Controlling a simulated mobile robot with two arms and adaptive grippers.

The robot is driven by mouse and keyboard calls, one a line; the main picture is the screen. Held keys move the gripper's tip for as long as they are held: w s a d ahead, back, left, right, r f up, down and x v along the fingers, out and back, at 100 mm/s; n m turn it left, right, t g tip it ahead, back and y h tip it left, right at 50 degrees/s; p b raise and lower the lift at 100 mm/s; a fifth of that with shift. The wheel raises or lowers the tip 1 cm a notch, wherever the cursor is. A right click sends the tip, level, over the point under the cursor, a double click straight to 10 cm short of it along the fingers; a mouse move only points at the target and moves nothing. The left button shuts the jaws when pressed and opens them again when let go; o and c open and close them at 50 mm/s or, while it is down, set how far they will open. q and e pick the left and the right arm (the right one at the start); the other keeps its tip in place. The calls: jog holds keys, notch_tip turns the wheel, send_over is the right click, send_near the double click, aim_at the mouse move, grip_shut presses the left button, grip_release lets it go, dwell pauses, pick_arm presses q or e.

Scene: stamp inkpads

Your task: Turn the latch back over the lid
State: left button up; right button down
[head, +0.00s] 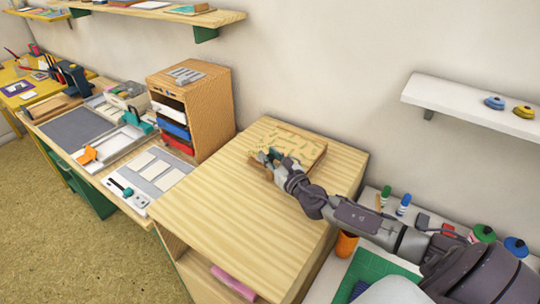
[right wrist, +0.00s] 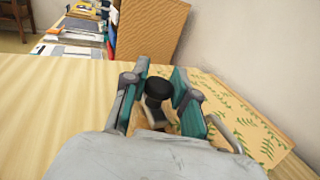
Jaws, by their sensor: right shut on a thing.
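A wooden box lid with a green leaf pattern (head: 302,148) lies on the pale wooden cabinet top, and it also fills the right side of the right wrist view (right wrist: 248,122). My right gripper (head: 268,156) is at the box's left front edge. In the right wrist view its teal-lined fingers (right wrist: 161,80) stand on either side of a dark round knob (right wrist: 157,90), which seems to be part of the latch. The gripper is shut on this latch knob. Below the knob the latch is shaded and its exact angle is hard to tell. My left gripper is not in view.
The cabinet top (head: 225,200) is bare left of and in front of the box. A wooden drawer unit (head: 215,95) stands behind at the left. A wall shelf (head: 465,105) holds two small coloured items. Markers (head: 403,204) stand to the right, near my arm.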

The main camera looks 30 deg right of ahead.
jog(key=m+h+p, duration=0.2)
jog(key=h+p, duration=0.1)
jog(key=shift+a+r+m+h, duration=0.1)
jog(key=shift+r+m+h, duration=0.2)
jog(key=shift+m+g+h+p, duration=0.4)
jog(key=shift+h+p, duration=0.15)
jog(key=shift+h, duration=0.05)
jog(key=m+g+h, duration=0.1)
jog(key=h, duration=0.2)
jog(key=shift+f+m+p, duration=0.2)
jog(key=shift+m+p, duration=0.2)
jog(key=m+g+h, duration=0.2)
jog(key=h, duration=0.1)
jog(key=shift+w+f+m, duration=0.1)
jog(key=shift+f+m, duration=0.05)
jog(key=shift+m, duration=0.15)
jog(key=m+g+h+b, duration=0.2)
jog(key=m+g+h, duration=0.1)
jog(key=g+h, duration=0.1)
jog(key=shift+f+m+g, duration=0.1)
jog(key=shift+m+g, duration=0.2)
jog(key=m+g+h+b, duration=0.2)
jog(key=m+g+b, duration=0.2)
jog(key=g, duration=0.2)
jog(key=shift+r+m+g+h+b, duration=0.2)
jog(key=shift+m+g+h+b, duration=0.2)
jog(key=shift+m+g+b, duration=1.35)
jog(key=shift+n+g, duration=0.25)
jog(key=shift+n, duration=0.2)
